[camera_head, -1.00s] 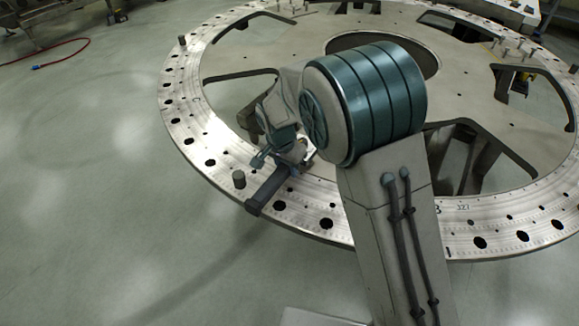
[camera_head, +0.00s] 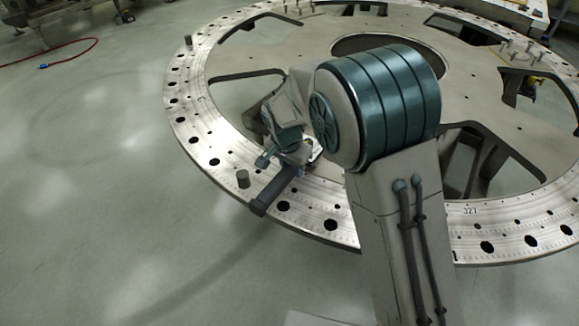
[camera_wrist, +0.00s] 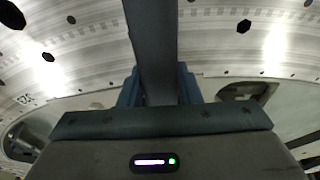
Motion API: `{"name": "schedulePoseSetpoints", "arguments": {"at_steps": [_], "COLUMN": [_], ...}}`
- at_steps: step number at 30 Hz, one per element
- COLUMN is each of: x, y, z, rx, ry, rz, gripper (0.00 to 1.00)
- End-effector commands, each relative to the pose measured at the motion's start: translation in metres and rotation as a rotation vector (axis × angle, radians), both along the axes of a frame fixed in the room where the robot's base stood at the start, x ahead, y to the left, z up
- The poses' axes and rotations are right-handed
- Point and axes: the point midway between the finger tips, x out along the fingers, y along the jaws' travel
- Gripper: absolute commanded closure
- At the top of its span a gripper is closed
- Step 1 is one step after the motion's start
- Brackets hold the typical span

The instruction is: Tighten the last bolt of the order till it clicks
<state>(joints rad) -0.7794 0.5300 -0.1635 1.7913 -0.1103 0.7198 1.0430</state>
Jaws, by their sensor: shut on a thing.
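The turret plate (camera_head: 228,150) is a large pale ring with spokes and many dark holes; it also fills the top of the wrist view (camera_wrist: 230,50). My gripper (camera_head: 290,158) is low over its near rim. The blue-grey jaws (camera_wrist: 160,88) are shut on a dark bar-shaped tool (camera_wrist: 152,40). In the head view the bar (camera_head: 272,193) reaches outward across the rim, its thick end at the outer edge. A short grey bolt (camera_head: 243,179) stands upright just left of the bar. Any bolt under the tool is hidden by my gripper and the tool.
Another bolt (camera_head: 188,41) stands on the far left rim, and several bolts (camera_head: 507,48) stand at the upper right. A red hose (camera_head: 75,55) lies on the floor at the upper left.

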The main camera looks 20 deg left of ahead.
Motion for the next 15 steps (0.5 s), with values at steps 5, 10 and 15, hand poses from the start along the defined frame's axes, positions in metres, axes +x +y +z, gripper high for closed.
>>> {"name": "schedulePoseSetpoints", "arguments": {"at_steps": [5, 10, 15], "x": [0.001, 0.001, 0.001], "y": [0.001, 0.001, 0.001], "z": [0.002, 0.007, 0.015], "rx": [0.002, 0.001, 0.002], "ry": [-0.002, -0.003, -0.004], "rz": [0.0, 0.0, 0.001], "gripper": [1.0, 1.0, 1.0]}}
